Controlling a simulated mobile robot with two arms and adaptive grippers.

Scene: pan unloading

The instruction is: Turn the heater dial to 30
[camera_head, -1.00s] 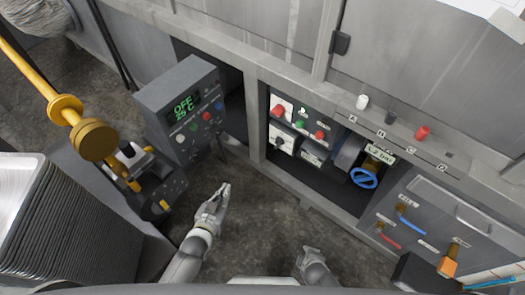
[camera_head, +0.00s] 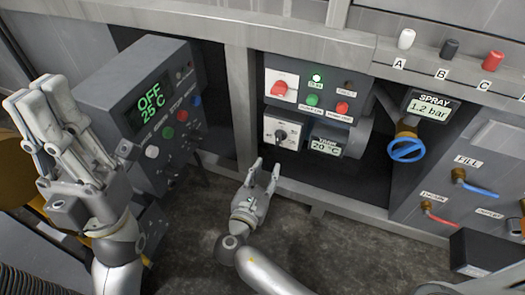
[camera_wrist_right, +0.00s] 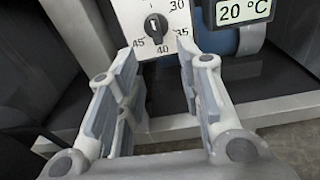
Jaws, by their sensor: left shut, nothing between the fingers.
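The heater dial (camera_head: 281,135) is a dark knob on a white plate in the cabinet's lower left panel. In the right wrist view the dial (camera_wrist_right: 156,28) has a white mark near its top, and labels 30, 35, 40 and 45 show around it. The temperature display (camera_head: 326,146) beside it reads 20 °C; it also shows in the right wrist view (camera_wrist_right: 243,11). My right gripper (camera_head: 265,168) is open and empty, just below and in front of the dial; its fingers (camera_wrist_right: 158,58) are apart from it. My left gripper (camera_head: 38,112) is shut and empty, raised at the left.
A grey control box (camera_head: 150,92) reading OFF 25 °C stands at the left. Red and green buttons (camera_head: 313,100) sit above the dial. A blue valve wheel (camera_head: 406,150) and a spray gauge (camera_head: 430,105) are to its right. Floor (camera_head: 320,245) is open below.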

